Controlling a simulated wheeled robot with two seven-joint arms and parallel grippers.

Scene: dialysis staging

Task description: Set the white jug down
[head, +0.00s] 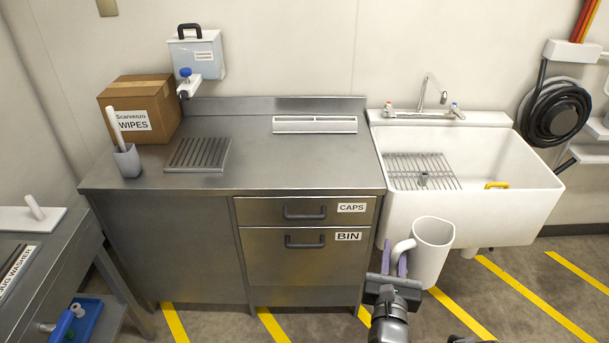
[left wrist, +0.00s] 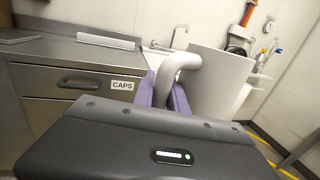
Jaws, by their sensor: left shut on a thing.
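The white jug (head: 432,252) hangs in the air in front of the sink, roughly upright with a slight tilt. My left gripper (head: 394,262) is shut on the jug's handle, its purple fingers on either side. In the left wrist view the purple fingers (left wrist: 163,92) grip the white handle, and the jug body (left wrist: 214,80) is to the right of them. The jug's contents cannot be made out.
A steel counter (head: 270,165) stands left of the sink, with a slotted drain plate (head: 198,155), a wipes box (head: 140,108) and a grey holder (head: 127,161). The white sink (head: 500,200) has a wire rack (head: 422,171) and a yellow item (head: 496,185). The counter's middle is clear.

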